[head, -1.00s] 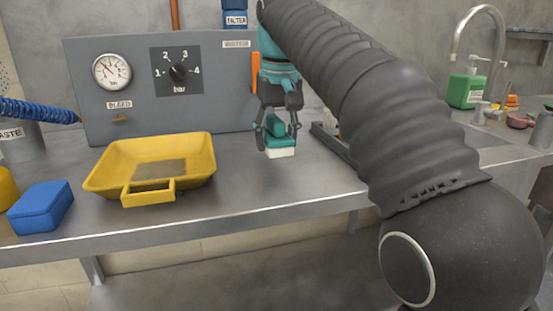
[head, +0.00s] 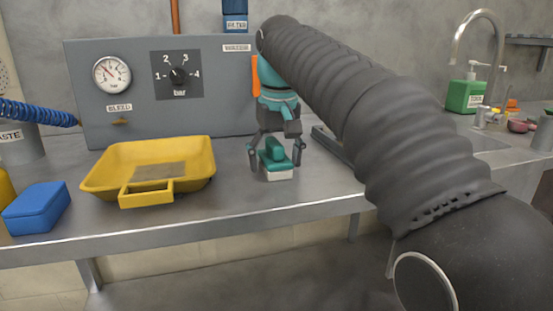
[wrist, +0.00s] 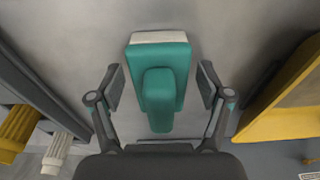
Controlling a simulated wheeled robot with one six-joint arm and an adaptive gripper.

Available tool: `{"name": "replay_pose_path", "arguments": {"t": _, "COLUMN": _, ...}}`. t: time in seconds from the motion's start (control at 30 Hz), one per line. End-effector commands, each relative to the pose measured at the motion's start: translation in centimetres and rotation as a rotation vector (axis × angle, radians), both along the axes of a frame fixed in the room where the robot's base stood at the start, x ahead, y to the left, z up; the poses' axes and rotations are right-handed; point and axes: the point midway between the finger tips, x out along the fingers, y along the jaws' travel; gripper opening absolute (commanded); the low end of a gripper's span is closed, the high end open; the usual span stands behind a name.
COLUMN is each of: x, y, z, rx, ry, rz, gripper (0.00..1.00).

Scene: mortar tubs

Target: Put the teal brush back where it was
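The teal brush (head: 276,157), with a teal handle block and a pale bristle base, sits upright on the grey metal bench, right of the yellow tray. My gripper (head: 276,151) is low over it, pointing down, with one finger on each side. In the wrist view the brush (wrist: 160,85) lies between the two fingers of my gripper (wrist: 160,88). A gap shows on both sides of the handle, so the gripper is open and not holding it.
The yellow tray (head: 93,183) and a blue box (head: 36,208) stand to the left. A grey panel with gauge and dial (head: 140,110) is behind. A dark rack (head: 332,145) is close on the right; the wrist view shows yellow and white pieces (wrist: 57,153) there.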

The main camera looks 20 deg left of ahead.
Motion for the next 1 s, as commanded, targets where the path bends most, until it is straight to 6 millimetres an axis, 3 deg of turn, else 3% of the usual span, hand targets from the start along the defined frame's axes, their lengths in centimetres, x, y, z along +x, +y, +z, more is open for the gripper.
{"name": "replay_pose_path", "arguments": {"t": 0.33, "x": 0.0, "y": 0.0, "z": 1.1, "rx": 0.001, "ry": -0.002, "rz": 0.0, "gripper": 0.78}}
{"name": "replay_pose_path", "arguments": {"t": 0.7, "x": -0.9, "y": -0.5, "z": 8.3, "rx": 0.001, "ry": -0.002, "rz": 0.0, "gripper": 0.78}}
{"name": "replay_pose_path", "arguments": {"t": 1.0, "x": -1.3, "y": -0.8, "z": 11.1, "rx": 0.001, "ry": -0.001, "rz": 0.0, "gripper": 0.78}}
